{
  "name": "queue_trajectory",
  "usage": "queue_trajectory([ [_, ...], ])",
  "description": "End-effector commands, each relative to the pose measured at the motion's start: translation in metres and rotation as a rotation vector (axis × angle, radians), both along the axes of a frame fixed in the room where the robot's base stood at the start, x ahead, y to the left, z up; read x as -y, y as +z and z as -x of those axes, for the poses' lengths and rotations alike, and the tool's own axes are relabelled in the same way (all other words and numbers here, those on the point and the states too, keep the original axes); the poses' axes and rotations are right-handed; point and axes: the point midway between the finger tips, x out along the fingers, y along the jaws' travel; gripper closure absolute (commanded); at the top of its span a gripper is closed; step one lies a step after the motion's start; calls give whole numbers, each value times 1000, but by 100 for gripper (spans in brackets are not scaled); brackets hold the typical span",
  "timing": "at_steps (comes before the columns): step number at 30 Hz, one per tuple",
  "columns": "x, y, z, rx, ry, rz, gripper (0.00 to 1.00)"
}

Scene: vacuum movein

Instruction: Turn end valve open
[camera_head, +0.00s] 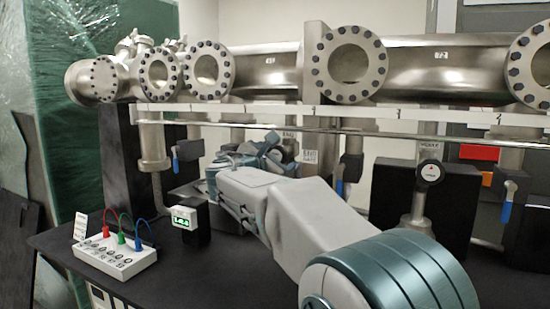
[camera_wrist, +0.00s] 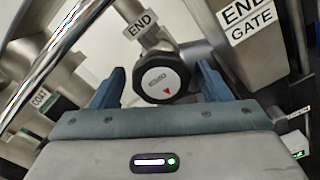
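The end valve is a dark round knob (camera_wrist: 162,78) with a pale face and a small red pointer low on it. It sits in the middle of the wrist view, under a white "END" label (camera_wrist: 139,24). My gripper (camera_wrist: 158,84) is open, with one blue finger on each side of the knob. A gap shows between the left finger and the knob; the right finger is closer, and I cannot tell whether it touches. In the head view my gripper (camera_head: 268,150) is under the pipes near the "END GATE" label (camera_head: 309,156), and my arm hides the knob.
Large flanged steel pipes (camera_head: 440,66) and a long thin rail (camera_head: 230,123) run above my arm. Another round valve knob (camera_head: 430,174) is to the right. A white box with coloured cables (camera_head: 115,256) and a small green display (camera_head: 184,217) stand on the black bench at left.

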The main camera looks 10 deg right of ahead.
Motion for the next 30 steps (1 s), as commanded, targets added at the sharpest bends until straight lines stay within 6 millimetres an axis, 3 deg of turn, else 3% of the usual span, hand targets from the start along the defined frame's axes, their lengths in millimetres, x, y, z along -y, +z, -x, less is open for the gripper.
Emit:
queue_trajectory([
  [8, -4, 0, 6, 1, -1, -2, 30],
  [21, -58, 0, 80, 1, 3, 0, 30],
  [30, -80, 0, 109, -1, 1, 0, 30],
])
